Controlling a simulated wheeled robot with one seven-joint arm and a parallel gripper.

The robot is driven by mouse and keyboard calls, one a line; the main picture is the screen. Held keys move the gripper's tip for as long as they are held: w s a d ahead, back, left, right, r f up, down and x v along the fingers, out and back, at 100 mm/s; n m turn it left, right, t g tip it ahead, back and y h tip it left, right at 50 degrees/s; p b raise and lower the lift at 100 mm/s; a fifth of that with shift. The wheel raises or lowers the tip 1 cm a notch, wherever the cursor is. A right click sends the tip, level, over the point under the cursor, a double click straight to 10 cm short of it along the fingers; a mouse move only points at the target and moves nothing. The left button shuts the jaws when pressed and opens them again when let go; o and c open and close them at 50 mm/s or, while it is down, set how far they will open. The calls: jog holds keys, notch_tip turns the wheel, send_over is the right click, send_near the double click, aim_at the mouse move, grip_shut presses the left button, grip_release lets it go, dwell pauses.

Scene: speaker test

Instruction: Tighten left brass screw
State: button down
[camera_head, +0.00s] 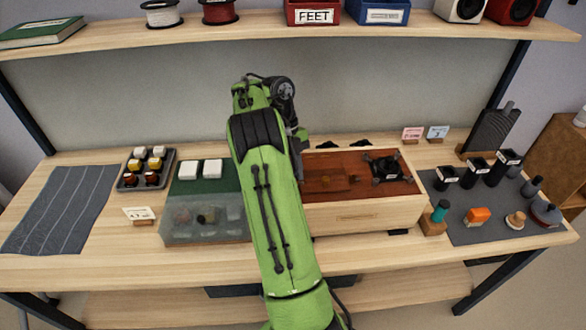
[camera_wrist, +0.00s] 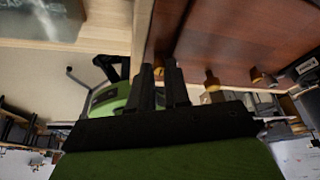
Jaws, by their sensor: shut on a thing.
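A pale wooden speaker box (camera_head: 365,218) with a red-brown panel (camera_head: 330,165) lies on the bench, right of my arm. Small brass-coloured parts show faintly on the panel. In the wrist view, one brass part (camera_wrist: 211,80) stands beside my fingers and another (camera_wrist: 257,75) is farther right, both near the red-brown panel (camera_wrist: 235,40). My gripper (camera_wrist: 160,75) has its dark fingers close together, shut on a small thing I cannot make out. Which brass part is the left screw is unclear. In the head view my green arm hides the gripper.
A dark four-armed part (camera_head: 388,168) sits on the box's right side. A dark mat (camera_head: 480,215) with several pots and tools lies right. A shelf (camera_head: 280,30) runs above. A striped grey mat (camera_head: 60,208) lies far left.

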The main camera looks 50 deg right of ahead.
dwell(0.3)
jog(key=c, duration=1.1)
grip_release()
jog(key=p+v, duration=1.2)
jog(key=v, duration=0.3)
jog(key=shift+d+r, duration=0.2)
jog(key=shift+r, duration=0.15)
jog(key=shift+w+f, duration=0.1)
jog(key=shift+w, duration=0.05)
